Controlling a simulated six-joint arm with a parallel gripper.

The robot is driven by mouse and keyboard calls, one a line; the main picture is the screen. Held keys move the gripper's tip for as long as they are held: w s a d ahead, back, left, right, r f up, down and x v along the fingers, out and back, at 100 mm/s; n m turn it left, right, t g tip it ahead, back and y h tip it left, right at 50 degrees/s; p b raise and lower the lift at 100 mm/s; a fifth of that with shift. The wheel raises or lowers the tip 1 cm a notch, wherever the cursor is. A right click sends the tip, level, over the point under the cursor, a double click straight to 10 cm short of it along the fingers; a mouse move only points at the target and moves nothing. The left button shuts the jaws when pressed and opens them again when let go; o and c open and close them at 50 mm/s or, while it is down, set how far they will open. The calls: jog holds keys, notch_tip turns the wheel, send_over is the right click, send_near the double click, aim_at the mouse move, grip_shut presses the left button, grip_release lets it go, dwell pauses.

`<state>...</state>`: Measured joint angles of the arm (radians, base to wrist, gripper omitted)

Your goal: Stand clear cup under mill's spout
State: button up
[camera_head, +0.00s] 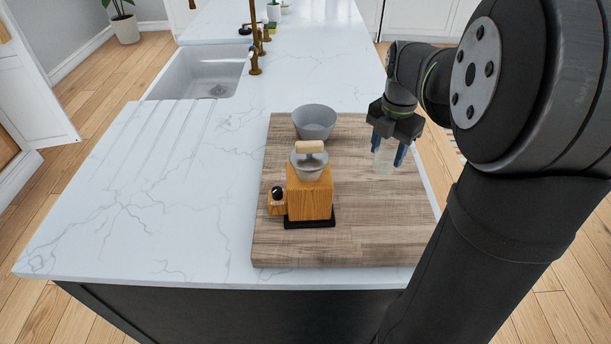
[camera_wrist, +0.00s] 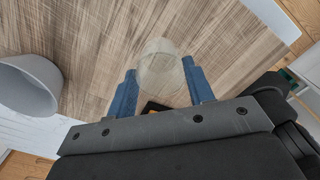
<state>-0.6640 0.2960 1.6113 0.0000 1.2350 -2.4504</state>
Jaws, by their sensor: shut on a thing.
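The clear cup (camera_head: 384,161) is between the fingers of my gripper (camera_head: 389,153), at the right side of the wooden board. My gripper is shut on it. In the wrist view the cup (camera_wrist: 160,69) shows between the two blue fingers (camera_wrist: 163,94). I cannot tell whether its base touches the board. The mill (camera_head: 309,198) stands on a black base left of and nearer than the cup. It has a wooden body, a grey metal top with a pale wooden handle, and a small wooden part with a black knob at its left. I cannot clearly make out the spout.
A grey bowl (camera_head: 314,122) stands behind the mill; it also shows at the left of the wrist view (camera_wrist: 30,85). The wooden board (camera_head: 375,230) is bare to the right of the mill. A sink (camera_head: 205,75) with brass taps lies at the back left of the marble counter (camera_head: 150,215).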

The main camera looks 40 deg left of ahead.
jog(key=n, duration=0.1)
jog(key=a+f+n, duration=0.1)
jog(key=n, duration=0.1)
jog(key=f+n, duration=0.1)
jog(key=shift+w+a+f+n, duration=0.2)
jog(key=shift+w+f+n, duration=0.05)
jog(key=shift+n, duration=0.15)
jog(key=s+a, duration=1)
jog(key=shift+s+a, duration=0.15)
jog(key=s+a, duration=0.2)
jog(key=shift+s+a+f, duration=0.1)
jog(key=shift+s+a, duration=0.2)
jog(key=shift+w+d+f, duration=0.1)
jog(key=shift+d+f, duration=0.05)
jog(key=shift+f, duration=0.5)
jog(key=shift+f, duration=0.1)
